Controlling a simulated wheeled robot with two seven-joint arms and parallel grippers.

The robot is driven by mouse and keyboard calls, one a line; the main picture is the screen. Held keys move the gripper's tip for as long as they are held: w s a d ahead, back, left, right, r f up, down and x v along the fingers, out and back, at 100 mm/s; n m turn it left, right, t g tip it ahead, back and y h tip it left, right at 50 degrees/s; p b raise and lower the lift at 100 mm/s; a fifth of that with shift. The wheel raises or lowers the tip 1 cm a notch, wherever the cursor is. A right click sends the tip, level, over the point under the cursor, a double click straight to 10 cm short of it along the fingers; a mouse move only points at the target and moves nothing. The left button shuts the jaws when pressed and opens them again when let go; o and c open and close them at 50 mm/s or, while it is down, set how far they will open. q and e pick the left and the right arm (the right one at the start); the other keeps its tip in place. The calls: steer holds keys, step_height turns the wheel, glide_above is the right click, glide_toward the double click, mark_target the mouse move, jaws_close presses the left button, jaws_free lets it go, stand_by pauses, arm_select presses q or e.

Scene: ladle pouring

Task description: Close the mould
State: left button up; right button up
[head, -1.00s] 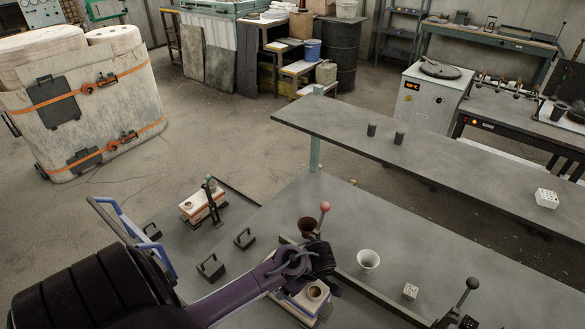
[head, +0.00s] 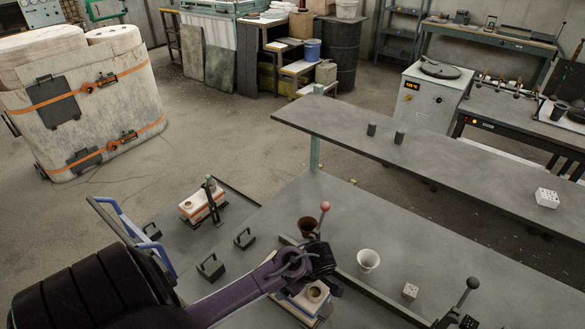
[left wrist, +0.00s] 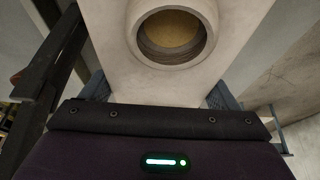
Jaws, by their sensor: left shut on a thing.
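A pale mould (head: 302,305) with an orange-brown band low on its side stands on the front table, partly hidden by my left arm. A round pouring hole shows in its top. In the left wrist view, the pale block with its wide round opening (left wrist: 175,35) lies between my two fingers. My left gripper (left wrist: 160,92) is shut on this block. In the head view its fingertips are hidden behind my wrist. I cannot tell whether a gap remains between the mould's parts. My right gripper is not in view.
A similar mould (head: 197,206) with a green-knobbed clamp stands at the left. A brown cup (head: 308,226) and red-knobbed lever (head: 324,209) are just behind my wrist.

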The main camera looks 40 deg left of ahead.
arm_select(q)
steer(key=shift+w+f, duration=0.1)
steer(key=shift+f, duration=0.25)
stand_by(0.4)
steer(key=o, duration=1.4)
steer(key=shift+o, duration=1.4)
steer(key=shift+f, duration=0.1)
steer(key=b+v, duration=0.2)
steer(key=v, duration=0.5)
steer(key=shift+b, duration=0.3)
steer(key=shift+d+r, duration=0.2)
steer(key=shift+r, duration=0.2)
